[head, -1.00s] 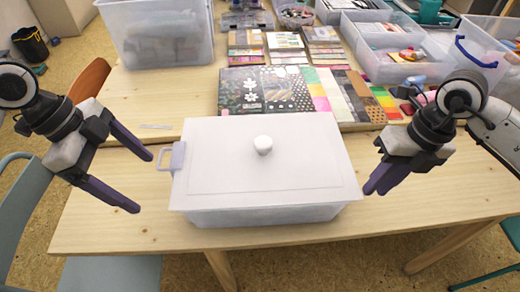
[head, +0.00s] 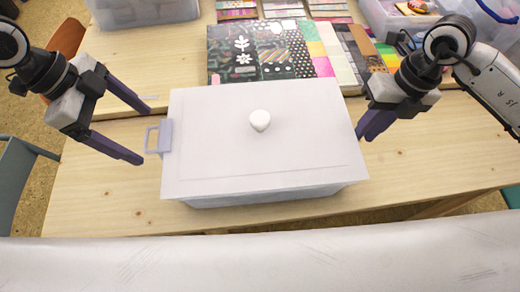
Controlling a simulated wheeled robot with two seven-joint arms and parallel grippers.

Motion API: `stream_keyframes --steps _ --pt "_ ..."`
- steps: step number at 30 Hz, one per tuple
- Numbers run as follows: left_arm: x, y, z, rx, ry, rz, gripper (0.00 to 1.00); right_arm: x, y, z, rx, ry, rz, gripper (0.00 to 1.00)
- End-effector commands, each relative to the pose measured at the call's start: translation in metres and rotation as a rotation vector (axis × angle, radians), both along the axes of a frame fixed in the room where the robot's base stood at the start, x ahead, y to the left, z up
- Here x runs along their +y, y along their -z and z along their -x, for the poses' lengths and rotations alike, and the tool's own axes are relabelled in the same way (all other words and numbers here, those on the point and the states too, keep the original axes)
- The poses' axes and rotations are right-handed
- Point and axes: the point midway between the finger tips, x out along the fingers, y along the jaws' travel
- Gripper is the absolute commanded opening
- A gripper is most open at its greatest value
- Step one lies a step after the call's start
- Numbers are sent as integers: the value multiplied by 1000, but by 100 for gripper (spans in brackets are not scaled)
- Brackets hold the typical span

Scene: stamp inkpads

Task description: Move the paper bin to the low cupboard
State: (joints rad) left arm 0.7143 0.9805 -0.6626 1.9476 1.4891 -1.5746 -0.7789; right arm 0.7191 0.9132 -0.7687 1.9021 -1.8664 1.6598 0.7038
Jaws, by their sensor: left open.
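The paper bin appears to be the white lidded box (head: 215,150) on the wooden table, with a round knob on its lid and a pale loop handle (head: 152,139) on its left side. My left gripper (head: 147,133) is open and empty, its two dark fingers spread just left of that handle. My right gripper (head: 364,136) is at the box's right edge; its fingers overlap in the view, so its opening and any contact with the box are unclear. Any handle on the right side is hidden. I cannot identify the low cupboard.
Patterned paper sheets (head: 270,50) lie directly behind the box. Clear plastic tubs (head: 150,10) stand farther back. Bare table (head: 100,200) shows left and front of the box. A chair (head: 20,170) stands at the left.

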Motion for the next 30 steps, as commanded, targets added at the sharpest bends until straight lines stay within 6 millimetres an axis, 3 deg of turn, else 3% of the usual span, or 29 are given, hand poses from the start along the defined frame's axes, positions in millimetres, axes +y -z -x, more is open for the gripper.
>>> stream_keyframes --steps 6,12,18,26,30 --pt "-16 38 0 4 2 0 84 8 40 2 5 -1 -2 19" --pt "-27 63 -1 1 2 1 84 13 68 1 3 0 -1 19" --pt "-31 74 -1 1 1 -1 84 15 79 1 1 -1 0 19" --pt "-31 75 -1 1 1 -1 84 15 80 1 1 -1 0 19" --pt "-31 75 -1 1 1 -1 64 15 80 1 1 -1 0 0"
